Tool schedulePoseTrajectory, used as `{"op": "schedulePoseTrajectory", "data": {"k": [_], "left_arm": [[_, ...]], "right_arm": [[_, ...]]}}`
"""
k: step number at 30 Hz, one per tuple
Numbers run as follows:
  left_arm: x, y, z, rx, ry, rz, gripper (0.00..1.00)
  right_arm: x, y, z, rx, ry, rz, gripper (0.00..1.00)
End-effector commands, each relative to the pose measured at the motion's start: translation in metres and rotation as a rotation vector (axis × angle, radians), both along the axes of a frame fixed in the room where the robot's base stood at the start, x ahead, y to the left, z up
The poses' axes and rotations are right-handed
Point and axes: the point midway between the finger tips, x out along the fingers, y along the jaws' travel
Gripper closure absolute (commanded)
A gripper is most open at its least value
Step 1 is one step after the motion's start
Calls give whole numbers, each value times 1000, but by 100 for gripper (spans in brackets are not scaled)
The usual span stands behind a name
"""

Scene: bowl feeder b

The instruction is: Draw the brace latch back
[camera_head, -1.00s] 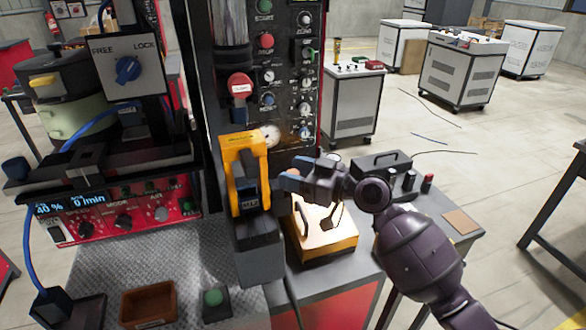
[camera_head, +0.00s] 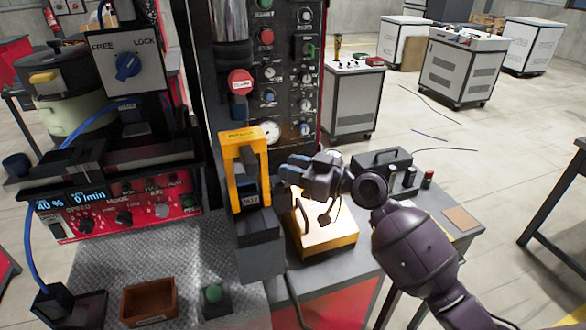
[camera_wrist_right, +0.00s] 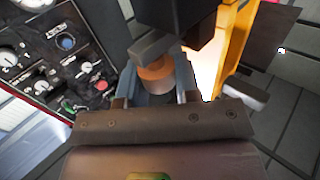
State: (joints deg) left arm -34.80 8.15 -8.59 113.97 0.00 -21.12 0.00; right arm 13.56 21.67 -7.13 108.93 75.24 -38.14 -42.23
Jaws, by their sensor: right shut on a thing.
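The brace is a yellow frame (camera_head: 229,160) standing upright on a dark grey block (camera_head: 259,246), with a dark labelled part (camera_head: 251,201) inside it. My right gripper (camera_head: 286,175) is at the right side of this frame. In the right wrist view, my right gripper (camera_wrist_right: 153,96) is shut on an orange-brown round knob (camera_wrist_right: 156,76), which seems to be the brace latch's handle. A dark bar lies just beyond the knob. In the head view my gripper hides the knob and its link to the frame. My left gripper is not in view.
A lit yellow box (camera_head: 328,239) sits below my right arm. A black handled case (camera_head: 381,163) is behind the arm.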

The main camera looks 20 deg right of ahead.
Motion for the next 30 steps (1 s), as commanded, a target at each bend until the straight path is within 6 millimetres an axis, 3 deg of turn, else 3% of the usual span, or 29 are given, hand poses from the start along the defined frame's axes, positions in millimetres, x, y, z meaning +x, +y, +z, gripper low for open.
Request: {"op": "schedulePoseTrajectory", "data": {"k": [10, 20, 21, 26, 30], "left_arm": [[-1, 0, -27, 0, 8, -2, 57], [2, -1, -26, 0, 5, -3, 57], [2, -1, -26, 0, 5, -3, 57], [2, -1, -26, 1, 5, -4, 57], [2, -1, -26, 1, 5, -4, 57]], "right_arm": [[1, -23, -3, -1, -1, -1, 100], [1, -27, 1, -1, -2, -3, 100], [1, -27, 1, -1, -2, -4, 67], [1, -26, 1, -1, -1, -2, 44], [1, -26, 0, -1, -1, -1, 44]]}}
